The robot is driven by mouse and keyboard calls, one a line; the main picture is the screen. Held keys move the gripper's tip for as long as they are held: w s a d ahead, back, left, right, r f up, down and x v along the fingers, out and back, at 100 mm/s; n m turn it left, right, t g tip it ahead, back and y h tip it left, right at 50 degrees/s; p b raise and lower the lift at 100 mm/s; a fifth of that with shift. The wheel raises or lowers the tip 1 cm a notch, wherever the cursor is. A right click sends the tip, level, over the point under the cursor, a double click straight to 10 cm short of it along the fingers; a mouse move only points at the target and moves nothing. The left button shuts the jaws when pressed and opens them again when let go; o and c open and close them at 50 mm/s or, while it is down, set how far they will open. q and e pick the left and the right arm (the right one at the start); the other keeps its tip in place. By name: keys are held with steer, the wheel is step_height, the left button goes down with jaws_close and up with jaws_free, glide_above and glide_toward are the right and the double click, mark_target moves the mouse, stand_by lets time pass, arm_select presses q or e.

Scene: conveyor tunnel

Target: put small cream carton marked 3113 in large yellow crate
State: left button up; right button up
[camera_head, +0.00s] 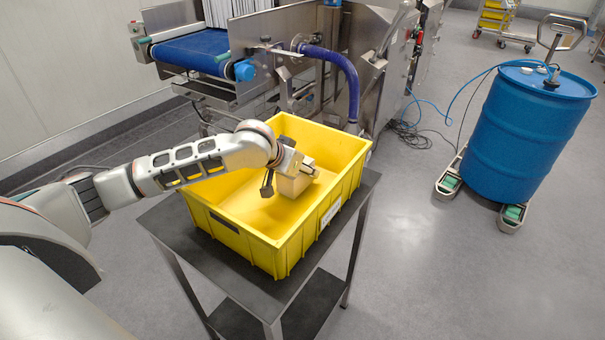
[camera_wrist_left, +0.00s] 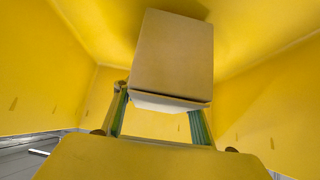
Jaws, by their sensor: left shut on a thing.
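The small cream carton (camera_head: 297,180) is inside the large yellow crate (camera_head: 230,238), within its walls. My left gripper (camera_head: 284,182) reaches down into the crate from the left and is shut on the carton. In the left wrist view the carton (camera_wrist_left: 172,52) shows beyond the green-padded fingers (camera_wrist_left: 160,118), with yellow crate walls around it. I cannot tell whether the carton touches the crate floor. The number on the carton cannot be read. My right gripper is not in view.
The crate stands on a dark table (camera_head: 180,225) with a lower shelf. Behind it are a blue conveyor belt (camera_head: 195,50) and steel machinery with a blue hose (camera_head: 345,75). A blue drum (camera_head: 525,130) stands at the right. The grey floor between is mostly clear.

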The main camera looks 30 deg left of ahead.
arm_select(q)
steer(key=shift+f, duration=0.6)
steer(key=o, duration=1.4)
steer(key=p+v, duration=0.2)
steer(key=v, duration=1)
steer(key=shift+s, duration=0.1)
